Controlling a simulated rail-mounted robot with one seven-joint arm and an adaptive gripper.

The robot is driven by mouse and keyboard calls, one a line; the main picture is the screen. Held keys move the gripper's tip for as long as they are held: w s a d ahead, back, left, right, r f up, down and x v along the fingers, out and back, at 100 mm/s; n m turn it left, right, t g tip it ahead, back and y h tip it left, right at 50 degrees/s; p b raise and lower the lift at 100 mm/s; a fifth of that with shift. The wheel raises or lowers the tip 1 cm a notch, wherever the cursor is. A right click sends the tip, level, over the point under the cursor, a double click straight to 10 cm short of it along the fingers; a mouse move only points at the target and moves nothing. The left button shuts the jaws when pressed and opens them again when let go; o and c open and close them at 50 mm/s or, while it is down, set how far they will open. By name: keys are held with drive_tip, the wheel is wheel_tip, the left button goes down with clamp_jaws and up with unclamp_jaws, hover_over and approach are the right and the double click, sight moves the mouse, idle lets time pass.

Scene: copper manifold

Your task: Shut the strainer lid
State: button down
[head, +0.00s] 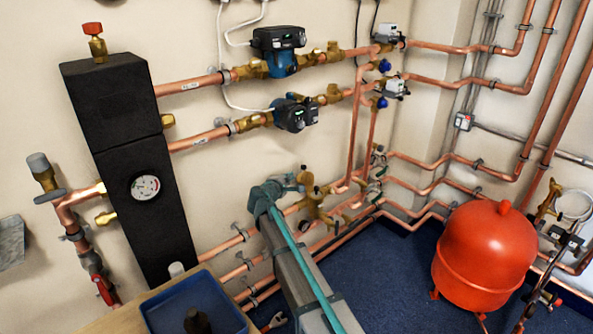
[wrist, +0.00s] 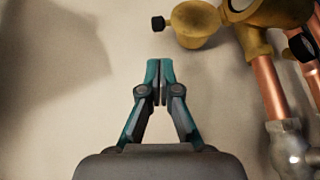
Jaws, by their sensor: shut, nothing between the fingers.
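My gripper (head: 298,181) is shut and empty, reaching toward the wall beside the brass fittings (head: 313,203) on the copper pipes. In the wrist view my gripper's fingertips (wrist: 160,70) are together over bare wall. A round brass cup-shaped part (wrist: 196,26) with a small black knob (wrist: 158,23) sits above and right of the tips, apart from them in the picture. It joins a larger brass body (wrist: 262,35). Which part is the strainer lid, and whether it is open, I cannot tell. My arm and gripper hide part of the fittings in the head view.
Copper pipes (wrist: 266,85) run close on the right in the wrist view. A tall black block with a gauge (head: 145,187) stands left. A red tank (head: 485,255) stands right. A blue tray (head: 160,312) is at the front. The wall left of the fingertips is clear.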

sight(297, 176)
drive_tip(key=shift+n, duration=0.6)
drive_tip(key=x, duration=1)
drive_tip(key=shift+w+a+r, duration=0.2)
drive_tip(key=shift+a+r, duration=0.05)
drive_tip(key=shift+r, duration=0.1)
drive_tip(key=shift+s+f+t+b, duration=0.15)
drive_tip(key=shift+t+b, duration=0.15)
drive_tip(key=shift+b, duration=0.65)
